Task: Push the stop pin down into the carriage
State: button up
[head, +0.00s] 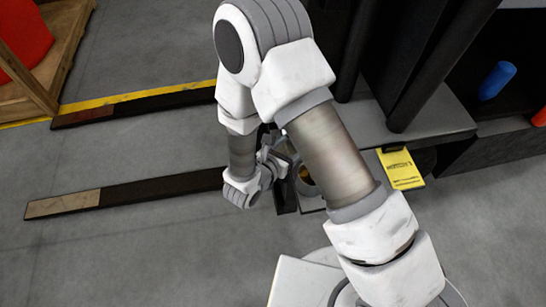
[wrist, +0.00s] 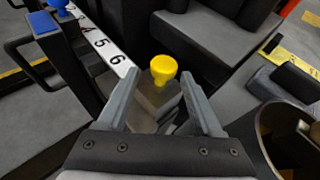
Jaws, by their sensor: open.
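A yellow round-topped knob (wrist: 163,68), which looks like the stop pin, stands up from a grey block (wrist: 158,100), which looks like part of the carriage. My gripper (wrist: 160,76) is open in the wrist view. Its two grey fingers appear on either side of the knob, with a gap to each; I cannot tell whether the tips are level with it. How far the pin sits in the block is not clear. In the head view my arm hides the knob and most of the gripper.
A white number strip (wrist: 104,45) and a blue-capped dark post (wrist: 44,24) lie left of the knob. An open round container (wrist: 290,138) is close on the right. In the head view, dark fork beams (head: 150,190) stretch left, and a yellow label (head: 400,168) hangs at right.

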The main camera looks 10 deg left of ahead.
jog(key=p+v, duration=0.3)
jog(key=v, duration=1.2)
jog(key=shift+p, duration=0.35)
jog(key=shift+s+r, duration=0.1)
jog(key=shift+r, duration=0.05)
